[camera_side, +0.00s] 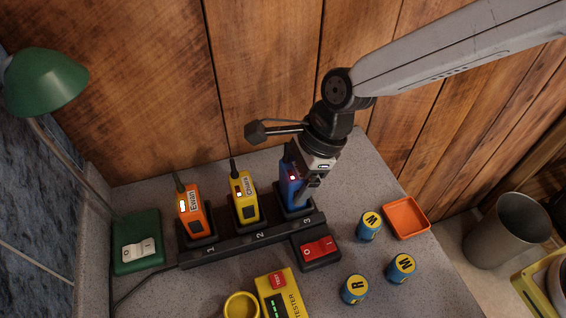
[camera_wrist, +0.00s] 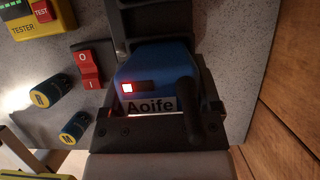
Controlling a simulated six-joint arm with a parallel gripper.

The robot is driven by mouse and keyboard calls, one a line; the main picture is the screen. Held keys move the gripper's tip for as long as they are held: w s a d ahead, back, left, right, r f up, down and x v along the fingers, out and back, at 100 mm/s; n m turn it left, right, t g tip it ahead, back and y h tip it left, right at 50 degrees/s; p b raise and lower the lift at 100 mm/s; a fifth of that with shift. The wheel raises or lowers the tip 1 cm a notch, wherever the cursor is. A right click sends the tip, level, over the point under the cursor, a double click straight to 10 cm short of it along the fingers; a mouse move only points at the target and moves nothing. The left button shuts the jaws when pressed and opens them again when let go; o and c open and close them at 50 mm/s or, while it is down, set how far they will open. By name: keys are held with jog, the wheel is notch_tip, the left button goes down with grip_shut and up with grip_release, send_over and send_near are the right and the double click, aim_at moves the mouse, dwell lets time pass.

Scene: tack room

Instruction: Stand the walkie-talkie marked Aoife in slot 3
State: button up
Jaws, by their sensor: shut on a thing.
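The blue walkie-talkie (camera_side: 288,187) stands at slot 3 of the dark charger strip (camera_side: 225,249), its lower end at the slot's cup. In the wrist view the walkie-talkie (camera_wrist: 152,77) shows the label Aoife, a small lit red light and a dark antenna. My gripper (camera_side: 306,186) is shut on it, with a finger on each side. Fingers and body partly hide the cup, so I cannot tell whether it is fully seated. An orange walkie-talkie marked Ewan (camera_side: 189,208) stands in slot 1, and a yellow one (camera_side: 243,198) in slot 2.
A red rocker switch (camera_side: 318,249) sits in front of slot 3. Several blue batteries (camera_side: 369,228) and an orange tray (camera_side: 406,217) lie to the right. A yellow tester (camera_side: 280,296) and yellow cup (camera_side: 241,306) are in front. A green lamp (camera_side: 45,82) stands left.

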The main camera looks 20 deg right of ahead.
jog(key=shift+f, duration=0.25)
jog(key=o, duration=1.2)
jog(key=shift+r, duration=0.1)
jog(key=v, duration=1)
jog(key=shift+r, duration=0.4)
jog(key=shift+d, duration=0.15)
jog(key=d+f+n+t+h, duration=0.1)
jog(key=d+f+n, duration=0.15)
jog(key=d, duration=0.35)
jog(key=w+d+f+n+h, duration=0.1)
jog(key=d+f+n, duration=0.15)
jog(key=d, duration=0.35)
jog(key=d+f+n+t+h, duration=0.1)
jog(key=d+n, duration=0.3)
jog(key=d, duration=0.1)
jog(key=s+d+f+n, duration=0.2)
jog(key=s+d+n, duration=0.1)
jog(key=d, duration=0.3)
jog(key=s+d+f+n+h, duration=0.1)
jog(key=s+d+f+n, duration=0.1)
jog(key=d+n, duration=0.4)
jog(key=shift+s+d+f+t+h, duration=0.3)
jog(key=shift+s+d, duration=0.4)
